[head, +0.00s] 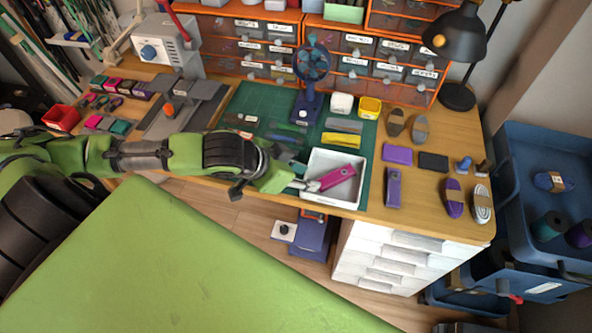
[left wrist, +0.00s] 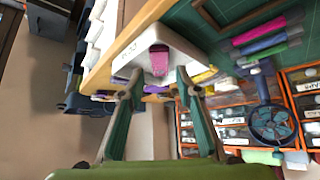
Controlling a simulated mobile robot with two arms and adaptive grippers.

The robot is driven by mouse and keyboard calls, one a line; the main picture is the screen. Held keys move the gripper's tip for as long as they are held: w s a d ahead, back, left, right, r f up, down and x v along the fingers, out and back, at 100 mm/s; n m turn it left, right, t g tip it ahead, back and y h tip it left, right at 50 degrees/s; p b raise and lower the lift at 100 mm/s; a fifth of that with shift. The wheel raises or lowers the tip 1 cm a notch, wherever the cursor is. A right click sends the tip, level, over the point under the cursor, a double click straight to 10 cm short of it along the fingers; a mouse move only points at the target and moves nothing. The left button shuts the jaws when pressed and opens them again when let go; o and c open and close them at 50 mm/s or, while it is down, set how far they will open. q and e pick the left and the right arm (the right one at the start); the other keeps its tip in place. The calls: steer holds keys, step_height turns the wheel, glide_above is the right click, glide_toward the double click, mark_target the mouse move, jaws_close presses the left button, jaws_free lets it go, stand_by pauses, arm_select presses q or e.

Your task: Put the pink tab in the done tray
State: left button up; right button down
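The pink tab (head: 338,177) lies slantwise within the white done tray (head: 318,200) at the desk's front edge, its far end toward the tray's right side. My left gripper (head: 304,186) is at the tray's left side, by the near end of the tab. In the left wrist view its two fingers (left wrist: 157,84) are spread apart. The pink tab (left wrist: 160,62) shows between and beyond the fingertips, against the white tray (left wrist: 185,48), with clear gaps to both fingers. My right gripper is not in view.
A small blue fan (head: 311,75) stands behind the tray on the green mat (head: 262,103). A purple tab (head: 397,154), another purple piece (head: 393,188) and a dark block (head: 433,162) lie to the right. Cord bundles (head: 454,197) lie near the right edge. Drawer cabinets line the back.

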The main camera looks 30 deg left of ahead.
arm_select(q)
steer(key=v, duration=0.4)
steer(key=shift+r, duration=0.25)
steer(key=shift+d, duration=0.1)
